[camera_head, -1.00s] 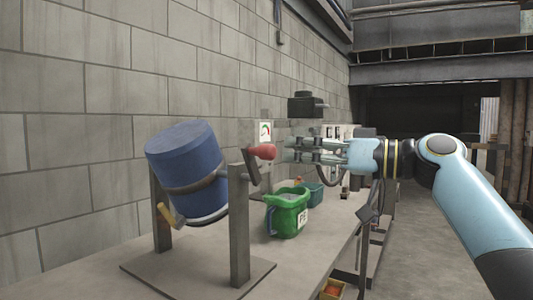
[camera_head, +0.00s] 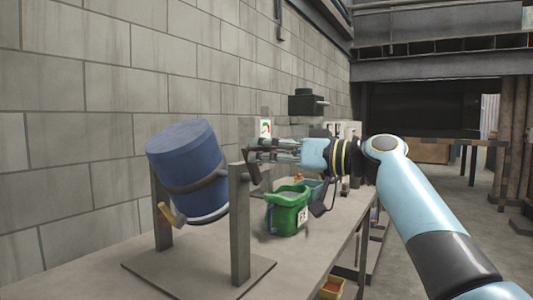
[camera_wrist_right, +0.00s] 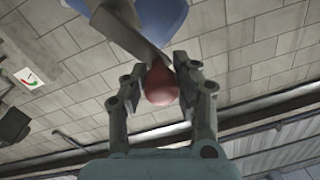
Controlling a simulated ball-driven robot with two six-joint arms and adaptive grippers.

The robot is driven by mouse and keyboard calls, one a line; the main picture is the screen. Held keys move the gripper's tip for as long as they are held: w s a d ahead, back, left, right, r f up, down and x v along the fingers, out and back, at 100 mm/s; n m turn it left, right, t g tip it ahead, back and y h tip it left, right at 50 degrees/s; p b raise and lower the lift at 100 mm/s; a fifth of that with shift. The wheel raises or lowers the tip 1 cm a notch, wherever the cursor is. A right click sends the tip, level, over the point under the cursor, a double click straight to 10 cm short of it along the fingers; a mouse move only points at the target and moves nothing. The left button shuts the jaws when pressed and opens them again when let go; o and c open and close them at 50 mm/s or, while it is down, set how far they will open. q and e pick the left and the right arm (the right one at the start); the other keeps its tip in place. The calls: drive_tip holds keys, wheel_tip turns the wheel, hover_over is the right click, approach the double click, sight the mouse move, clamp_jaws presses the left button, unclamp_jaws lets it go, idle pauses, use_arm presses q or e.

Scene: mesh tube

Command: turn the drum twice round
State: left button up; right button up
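The blue drum (camera_head: 188,165) hangs tilted in a dark ring between two grey posts on a base plate (camera_head: 200,278). A crank arm (camera_head: 252,168) stands at the top of the right post (camera_head: 239,225). Its red knob (camera_wrist_right: 160,84) shows in the right wrist view, between the two fingers of my right gripper (camera_wrist_right: 160,80). The fingers are open around the knob, with a small gap visible at its left side. In the head view my right gripper (camera_head: 262,150) hides most of the knob. My left gripper is not in view.
A green bucket (camera_head: 287,215) stands on the bench just right of the stand, below my right gripper. A teal container (camera_head: 316,190) is behind it. A yellow handle (camera_head: 166,212) juts out at the drum's lower left. The block wall is behind.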

clamp_jaws()
drive_tip(key=shift+w+d+r+m, duration=0.1)
drive_tip(key=shift+w+d+m, duration=0.4)
drive_tip(key=shift+m, duration=0.7)
drive_tip(key=shift+w+d+r+m, duration=0.15)
drive_tip(key=shift+w+d+m, duration=0.2)
drive_tip(key=shift+w+m, duration=0.6)
drive_tip(key=shift+w+d+r+m, duration=0.1)
drive_tip(key=shift+w+d+m, duration=0.25)
drive_tip(key=shift+m, duration=1.1)
drive_tip(key=shift+d, duration=0.1)
drive_tip(key=o, duration=0.6)
unclamp_jaws()
drive_tip(key=shift+d, duration=0.15)
